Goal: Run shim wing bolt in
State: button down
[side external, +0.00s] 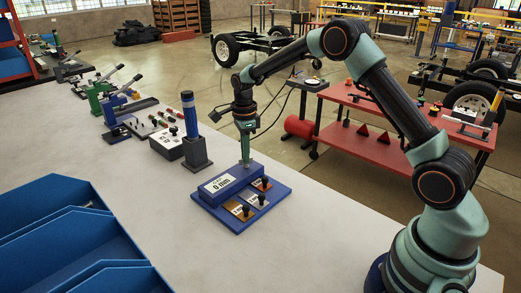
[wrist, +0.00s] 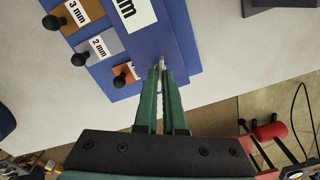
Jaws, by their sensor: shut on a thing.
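My gripper (side external: 246,158) points straight down at the far right end of the blue block (side external: 232,174) with the "0 mm" label. In the wrist view, my gripper's green fingers (wrist: 161,72) are closed together on a small silvery piece, apparently the wing bolt (wrist: 162,61), at the block's edge. Most of the bolt is hidden, and I cannot tell how deep it sits. Shim plates with black knobs lie beside the block on the blue base (side external: 232,226): orange (wrist: 123,69), silver "2 mm" (wrist: 104,44) and brown "3 mm" (wrist: 82,12).
A blue post on a dark base (side external: 194,145) and a white-labelled box (side external: 167,144) stand behind the fixture to the left. Blue bins (side external: 80,245) fill the near left. Clear grey bench (side external: 160,215) surrounds the base. A red cart (side external: 375,122) stands beyond the bench edge.

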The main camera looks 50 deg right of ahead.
jog(key=m, duration=0.6)
jog(key=shift+d+r+m, duration=0.1)
jog(key=shift+r+m, duration=0.1)
jog(key=shift+m, duration=0.1)
jog(key=m, duration=0.5)
jog(key=shift+w, duration=0.1)
jog(key=shift+m, duration=0.3)
jog(key=c, duration=1)
grip_release()
jog(key=shift+f, duration=0.1)
